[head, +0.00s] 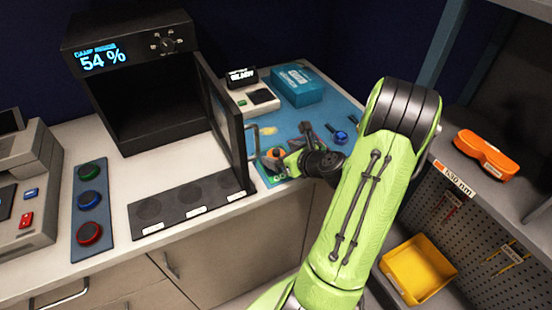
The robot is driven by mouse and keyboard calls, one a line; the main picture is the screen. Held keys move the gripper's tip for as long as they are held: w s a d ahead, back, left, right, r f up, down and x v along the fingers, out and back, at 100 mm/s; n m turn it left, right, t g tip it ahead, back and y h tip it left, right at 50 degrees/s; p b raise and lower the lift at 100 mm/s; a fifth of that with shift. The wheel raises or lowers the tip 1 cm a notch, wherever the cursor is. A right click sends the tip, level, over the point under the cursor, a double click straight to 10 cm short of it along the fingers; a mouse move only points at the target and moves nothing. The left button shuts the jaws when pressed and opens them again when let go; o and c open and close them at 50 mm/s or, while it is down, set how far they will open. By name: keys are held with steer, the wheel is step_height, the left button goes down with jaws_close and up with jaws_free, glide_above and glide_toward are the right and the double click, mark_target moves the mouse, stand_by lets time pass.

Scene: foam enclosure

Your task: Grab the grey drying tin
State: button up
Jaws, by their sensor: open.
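I cannot make out a grey drying tin in the head view. My gripper (276,168) is beside the open door of the black cabinet, over the front of the blue mat (330,95). It is open, and I see nothing held in it. A small orange and dark item (274,153) shows right by the fingers; I cannot tell whether they touch. My green arm and the cabinet door hide part of the mat and counter around there.
The black cabinet (110,60) reads 54 % and its door (226,120) stands open. A black strip with round recesses (190,206) lies before it. A scale (252,98) and blue box (298,85) are behind. Orange goggles (486,152) and a yellow bin (418,268) are right.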

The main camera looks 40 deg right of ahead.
mark_target(278, 153)
steer(key=x, duration=0.5)
steer(key=shift+b, duration=0.35)
steer(key=c, duration=1.1)
step_height(278, 153, up, 10)
steer(key=p, duration=0.4)
